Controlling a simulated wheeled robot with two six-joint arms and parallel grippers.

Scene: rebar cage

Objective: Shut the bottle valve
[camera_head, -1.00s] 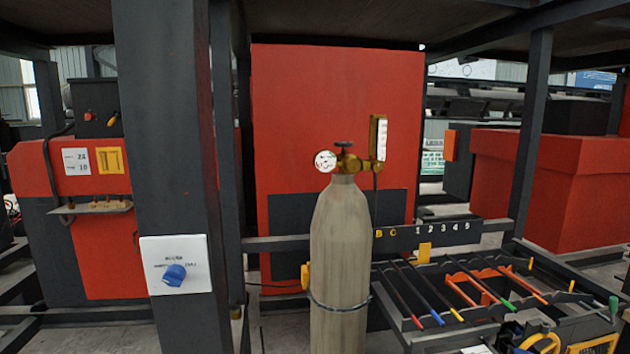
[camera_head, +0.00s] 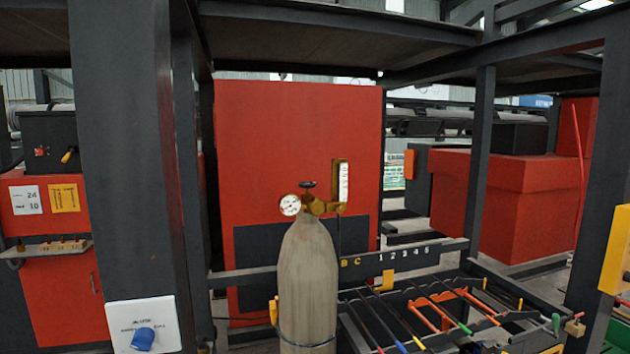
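A tall grey-beige gas bottle (camera_head: 308,275) stands upright in front of a red cabinet, in the lower middle of the head view. On its top is a brass regulator (camera_head: 318,206) with a round white gauge (camera_head: 290,205) on the left and an upright flow tube (camera_head: 340,184) on the right. The small dark valve handwheel (camera_head: 307,185) sits at the very top, above the brass body. How far the valve is turned cannot be seen. Neither of my grippers is in view.
A dark post (camera_head: 125,160) with a white panel and blue knob (camera_head: 142,338) stands to the left. A rack (camera_head: 420,310) with coloured rods lies low on the right. A yellow box (camera_head: 616,250) is at the right edge. A shelf hangs overhead.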

